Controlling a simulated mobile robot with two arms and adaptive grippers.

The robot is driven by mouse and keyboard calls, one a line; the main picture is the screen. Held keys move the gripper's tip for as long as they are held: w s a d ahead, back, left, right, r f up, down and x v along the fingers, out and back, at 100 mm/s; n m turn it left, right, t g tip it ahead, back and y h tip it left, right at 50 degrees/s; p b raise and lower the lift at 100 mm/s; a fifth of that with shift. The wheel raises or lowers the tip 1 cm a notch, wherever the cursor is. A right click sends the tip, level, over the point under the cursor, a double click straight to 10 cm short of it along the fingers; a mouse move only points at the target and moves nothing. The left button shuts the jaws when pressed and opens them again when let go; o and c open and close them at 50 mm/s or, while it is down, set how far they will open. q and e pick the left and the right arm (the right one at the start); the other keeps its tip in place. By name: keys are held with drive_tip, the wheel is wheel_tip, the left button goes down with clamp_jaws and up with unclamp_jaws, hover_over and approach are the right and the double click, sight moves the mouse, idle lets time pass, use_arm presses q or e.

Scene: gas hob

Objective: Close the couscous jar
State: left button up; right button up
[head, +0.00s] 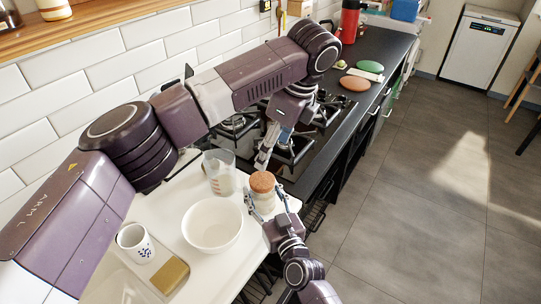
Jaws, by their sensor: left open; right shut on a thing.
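The couscous jar (264,203) is a small clear jar near the right edge of the white worktop. A round cork lid (262,182) is at its mouth; I cannot tell whether it is fully seated. My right gripper (266,204) reaches in from the lower right and is shut on the jar, a finger on either side below the lid. My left gripper (264,158) hangs above and just behind the lid, fingers pointing down. It is open and holds nothing, apart from the lid as far as I can see.
A measuring jug (219,174) stands left of the jar, with a white bowl (212,226) in front. A patterned cup (136,243) is on a tray farther left. The gas hob (291,148) lies behind. Floor at right is free.

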drive_tip(key=shift+r, duration=0.1)
drive_tip(key=o, duration=1.8)
drive_tip(key=shift+s+d, duration=0.15)
drive_tip(key=shift+s, duration=0.3)
drive_tip(key=v, duration=1.1)
drive_tip(key=shift+s+r, duration=0.1)
